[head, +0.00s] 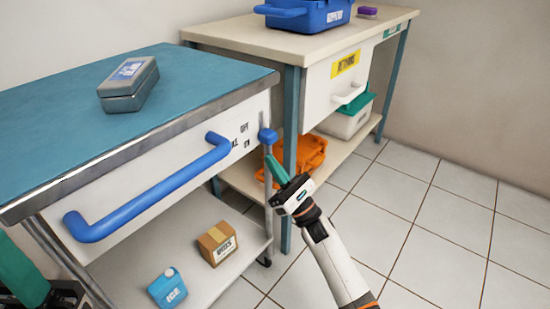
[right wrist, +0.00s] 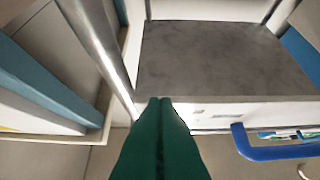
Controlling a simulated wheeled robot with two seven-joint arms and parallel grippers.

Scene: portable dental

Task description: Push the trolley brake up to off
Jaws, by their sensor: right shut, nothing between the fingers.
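The trolley (head: 180,85) has a teal top and a white front panel. Its brake, a blue knob (head: 267,135), sits at the panel's right end, beside OFF and ON labels (head: 245,134). I cannot tell exactly which label it lines up with. My right gripper (head: 270,160) is shut and empty, its green fingertips just below the knob; contact is unclear. In the right wrist view the closed fingers (right wrist: 160,102) point at the panel edge, and the knob is not visible there. A green part at the lower left looks like my left gripper (head: 22,275); its jaws are unclear.
A blue handle (head: 150,190) juts from the trolley front. A grey case (head: 128,85) lies on top; a carton (head: 217,243) and a blue ICE container (head: 167,288) are on the lower shelf. A bench (head: 270,40) stands behind right. Tiled floor is free at right.

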